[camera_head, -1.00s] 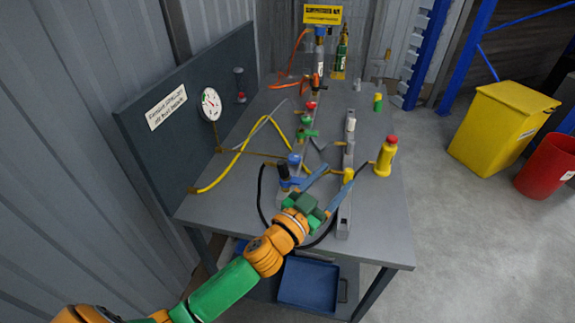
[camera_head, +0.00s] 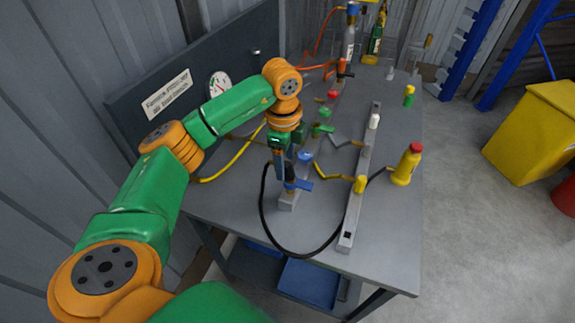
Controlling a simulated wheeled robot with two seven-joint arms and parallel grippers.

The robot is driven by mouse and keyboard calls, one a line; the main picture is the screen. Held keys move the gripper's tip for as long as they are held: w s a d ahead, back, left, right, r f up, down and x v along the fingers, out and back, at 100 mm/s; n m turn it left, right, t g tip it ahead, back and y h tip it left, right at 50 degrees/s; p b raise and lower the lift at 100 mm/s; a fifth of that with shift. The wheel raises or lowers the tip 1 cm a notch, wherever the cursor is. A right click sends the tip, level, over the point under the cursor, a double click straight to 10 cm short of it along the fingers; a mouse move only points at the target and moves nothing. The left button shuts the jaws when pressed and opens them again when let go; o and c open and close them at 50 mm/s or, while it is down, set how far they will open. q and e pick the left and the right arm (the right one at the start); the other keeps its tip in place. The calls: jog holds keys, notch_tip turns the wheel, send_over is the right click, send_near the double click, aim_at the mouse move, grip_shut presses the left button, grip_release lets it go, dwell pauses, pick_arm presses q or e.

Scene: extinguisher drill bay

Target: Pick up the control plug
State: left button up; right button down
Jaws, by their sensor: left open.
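A black plug (camera_head: 290,172), which I take to be the control plug, stands upright on a small grey block (camera_head: 288,201) near the front of the grey table. A black cable (camera_head: 266,225) loops beside it towards the grey rail. My left gripper (camera_head: 291,183) points down over the plug. Its blue fingers are open and appear to stand either side of the plug; I cannot tell whether they touch it. The gripper body hides the plug's top. My right gripper is not in view.
A grey rail (camera_head: 349,222) with a yellow fitting (camera_head: 360,184) lies right of the plug. A yellow bottle with a red cap (camera_head: 407,165) stands further right. A gauge panel (camera_head: 150,125) borders the left. The table's front right (camera_head: 390,245) is clear.

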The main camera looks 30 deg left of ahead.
aim_at(287, 165)
pick_arm(q)
jog(key=f, duration=0.1)
jog(key=w+f, duration=0.1)
jog(key=f, duration=0.1)
jog(key=shift+f, duration=0.1)
jog(key=shift+s, duration=0.2)
jog(key=c, duration=0.5)
grip_shut()
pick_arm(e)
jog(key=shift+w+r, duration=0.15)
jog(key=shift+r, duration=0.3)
pick_arm(q)
jog(key=shift+w+r, duration=0.1)
jog(key=shift+r, duration=0.1)
